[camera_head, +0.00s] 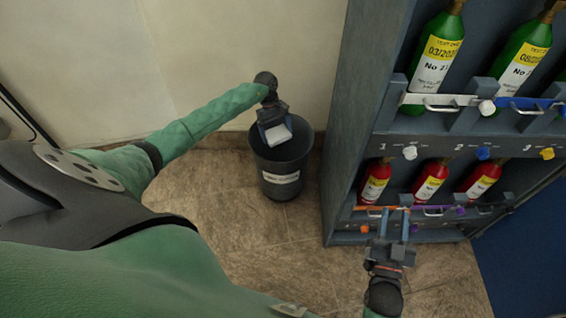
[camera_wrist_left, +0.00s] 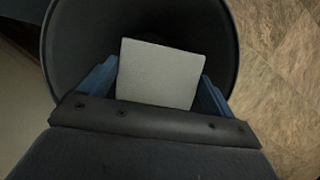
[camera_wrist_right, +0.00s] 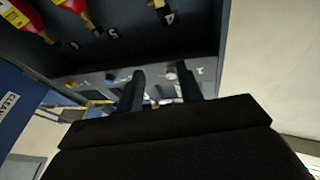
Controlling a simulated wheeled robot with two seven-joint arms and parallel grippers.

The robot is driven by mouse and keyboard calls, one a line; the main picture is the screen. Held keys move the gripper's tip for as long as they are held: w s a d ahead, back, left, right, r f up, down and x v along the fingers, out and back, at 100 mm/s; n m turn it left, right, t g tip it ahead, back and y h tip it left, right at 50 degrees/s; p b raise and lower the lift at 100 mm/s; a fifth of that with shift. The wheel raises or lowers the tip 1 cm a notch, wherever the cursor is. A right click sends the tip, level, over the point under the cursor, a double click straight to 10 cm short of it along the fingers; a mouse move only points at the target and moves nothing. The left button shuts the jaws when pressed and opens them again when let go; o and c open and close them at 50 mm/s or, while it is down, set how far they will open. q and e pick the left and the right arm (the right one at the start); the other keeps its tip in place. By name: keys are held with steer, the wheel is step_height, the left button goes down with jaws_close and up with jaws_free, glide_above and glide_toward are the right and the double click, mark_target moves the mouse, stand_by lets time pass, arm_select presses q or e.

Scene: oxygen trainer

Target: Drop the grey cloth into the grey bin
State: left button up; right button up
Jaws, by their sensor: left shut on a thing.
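The grey cloth (camera_head: 278,134) is a pale, flat square held by my left gripper (camera_head: 275,128) over the mouth of the grey bin. In the left wrist view the cloth (camera_wrist_left: 158,73) sits between the two blue fingers of my left gripper (camera_wrist_left: 157,90), which is shut on it. The dark grey bin (camera_head: 281,187) stands upright on the floor with a white label on its front. Its rim (camera_wrist_left: 232,60) surrounds the cloth in the left wrist view. My right gripper (camera_head: 395,225) is open and empty before the lower shelf of the rack, its fingers apart (camera_wrist_right: 160,88).
A dark rack (camera_head: 352,110) with green bottles (camera_head: 437,60) above and red bottles (camera_head: 430,182) below stands right of the bin. Metal handles and coloured knobs line its shelves. A wall (camera_head: 230,40) is behind the bin. The tiled floor (camera_head: 240,225) in front is clear.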

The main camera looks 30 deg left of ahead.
arm_select(q)
steer(key=o, duration=0.7)
arm_select(e)
steer(key=shift+f, duration=0.3)
arm_select(q)
steer(key=shift+r, duration=0.1)
steer(key=v, duration=0.7)
steer(key=shift+w+a+r, duration=0.1)
steer(key=shift+r, duration=0.15)
arm_select(e)
step_height(320, 180, down, 3)
steer(key=shift+a+r+g, duration=0.1)
steer(key=shift+a+g, duration=0.05)
steer(key=shift+g, duration=0.45)
